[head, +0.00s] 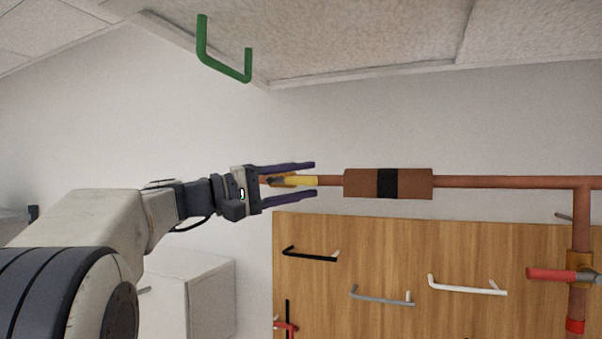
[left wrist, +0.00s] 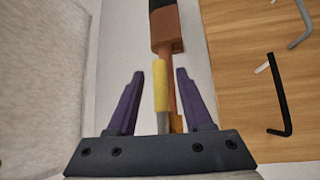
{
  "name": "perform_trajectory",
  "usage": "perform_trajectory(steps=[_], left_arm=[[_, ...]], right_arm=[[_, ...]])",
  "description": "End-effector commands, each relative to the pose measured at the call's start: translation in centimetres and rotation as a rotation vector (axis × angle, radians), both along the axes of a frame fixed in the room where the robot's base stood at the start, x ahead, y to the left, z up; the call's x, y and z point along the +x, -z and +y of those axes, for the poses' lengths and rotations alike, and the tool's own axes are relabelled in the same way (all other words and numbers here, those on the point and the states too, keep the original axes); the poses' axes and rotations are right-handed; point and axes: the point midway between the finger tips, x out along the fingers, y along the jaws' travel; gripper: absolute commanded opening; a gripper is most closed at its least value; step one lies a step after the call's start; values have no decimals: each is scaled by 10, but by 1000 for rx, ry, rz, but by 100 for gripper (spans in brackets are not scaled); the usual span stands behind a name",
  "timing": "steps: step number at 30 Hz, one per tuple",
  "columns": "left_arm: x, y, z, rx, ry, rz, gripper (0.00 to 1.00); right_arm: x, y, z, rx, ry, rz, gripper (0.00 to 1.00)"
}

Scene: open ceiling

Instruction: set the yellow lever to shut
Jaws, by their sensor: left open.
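The yellow lever (head: 300,181) sits on a copper pipe (head: 480,182) against the wall and lies along the pipe's direction. In the left wrist view the yellow lever (left wrist: 160,85) shows between the two purple fingers, apart from both. My left gripper (head: 315,180) is open around the lever, one finger above and one below it in the head view. It also shows open in the left wrist view (left wrist: 160,75). The valve body (left wrist: 176,123) behind the lever is partly hidden. My right gripper is not in view.
A brown block with a black band (head: 361,184) is on the pipe to the right. A wooden panel (head: 380,270) with several handles is below. A red lever (head: 552,273) is on the vertical pipe at right. A green handle (head: 224,66) is above.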

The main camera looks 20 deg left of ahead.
Motion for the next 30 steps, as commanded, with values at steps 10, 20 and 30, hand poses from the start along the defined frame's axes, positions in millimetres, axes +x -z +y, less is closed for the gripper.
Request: perform_trajectory(steps=[10,20,30], left_arm=[[2,0,-1,0,-1,0,32],[1,0,-1,0,-1,0,0],[1,0,-1,0,0,0,0]], right_arm=[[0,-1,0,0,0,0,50],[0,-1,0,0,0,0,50],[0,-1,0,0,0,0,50]])
